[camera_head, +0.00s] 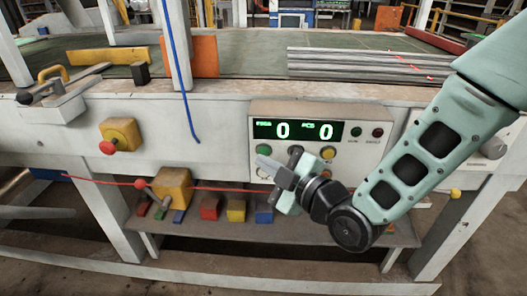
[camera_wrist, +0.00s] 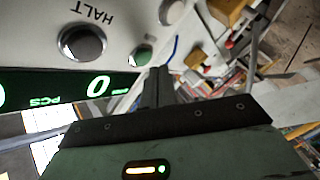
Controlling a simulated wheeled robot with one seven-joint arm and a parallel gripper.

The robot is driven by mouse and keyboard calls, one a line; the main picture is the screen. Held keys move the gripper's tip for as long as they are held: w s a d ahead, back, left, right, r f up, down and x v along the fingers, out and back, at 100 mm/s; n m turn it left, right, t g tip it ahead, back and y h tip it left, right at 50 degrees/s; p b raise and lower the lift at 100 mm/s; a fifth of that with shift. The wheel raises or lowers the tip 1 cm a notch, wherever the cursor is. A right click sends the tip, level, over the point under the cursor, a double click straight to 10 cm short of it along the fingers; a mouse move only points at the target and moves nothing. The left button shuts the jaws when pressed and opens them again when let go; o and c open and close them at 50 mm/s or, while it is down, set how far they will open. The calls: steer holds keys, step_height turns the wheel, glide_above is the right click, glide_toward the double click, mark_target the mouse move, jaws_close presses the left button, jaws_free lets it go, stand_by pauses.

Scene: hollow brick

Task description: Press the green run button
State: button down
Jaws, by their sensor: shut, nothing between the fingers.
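The control panel (camera_head: 340,117) on the front of the machine carries a round green button (camera_head: 263,149) at its left, under the display. The green button also shows in the wrist view (camera_wrist: 140,56), beside a grey button marked HALT (camera_wrist: 82,43). My gripper (camera_head: 264,162) is shut and empty, its fingers pointing up-left in the head view, with the tips just below the green button. In the wrist view the dark fingertips (camera_wrist: 159,72) are close beside the green button. I cannot tell whether they touch it.
The display (camera_head: 298,130) reads 0 and 0 in green. An amber button (camera_head: 328,152) is to the right of the green one. A red cord (camera_head: 225,188) runs across the front, above a shelf (camera_head: 320,237) with coloured blocks. A blue cord (camera_head: 180,85) hangs at left.

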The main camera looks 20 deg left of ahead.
steer(key=shift+w, duration=0.1)
stand_by(0.3)
steer(key=shift+w+a+b, duration=0.1)
steer(key=shift+w+b, duration=0.2)
steer(key=shift+w, duration=0.05)
steer(key=shift+w, duration=0.35)
stand_by(0.6)
steer(key=shift+s, duration=0.1)
steer(key=shift+s+b, duration=0.6)
steer(key=shift+s, duration=0.1)
steer(key=s+b, duration=0.1)
steer(key=s, duration=0.1)
steer(key=s+d, duration=0.1)
steer(key=s, duration=0.2)
steer(key=shift+d+b, duration=0.2)
steer(key=shift+b, duration=0.15)
steer(key=shift+w, duration=0.1)
stand_by(0.6)
